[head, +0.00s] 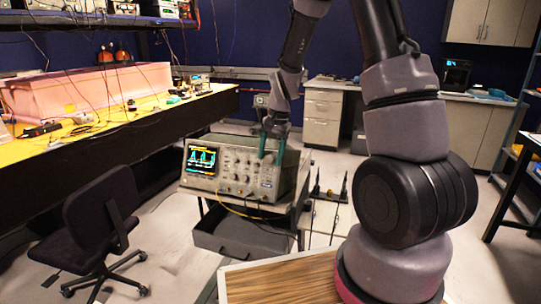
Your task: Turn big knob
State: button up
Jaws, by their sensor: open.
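An oscilloscope (250,170) with a lit screen (202,159) at its left stands on a small cart. Its front panel has several knobs and sockets right of the screen; which of them is the big knob is too small to tell. My gripper (270,157) points down at the top front edge of the oscilloscope, right of the screen. Its two green-tipped fingers are apart, with nothing visible between them. The fingers overlap the upper right part of the panel in the view and hide some of it. I cannot tell whether they touch it.
The cart has a dark open drawer (240,238) below the oscilloscope, with a yellow cable hanging in front. A black office chair (100,225) stands at the left. A workbench (130,112) with a pink foam box runs behind it. A wooden tabletop (285,284) is at the front.

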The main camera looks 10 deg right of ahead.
grip_shut()
jog(key=shift+a, duration=0.1)
jog(key=shift+w+a+n+g+h, duration=0.15)
jog(key=shift+n+g+h, duration=0.4)
jog(key=shift+h, duration=0.35)
jog(key=shift+w+a+n+g+h, duration=0.15)
jog(key=shift+n+g+h, duration=0.65)
jog(key=shift+h, duration=0.7)
grip_release()
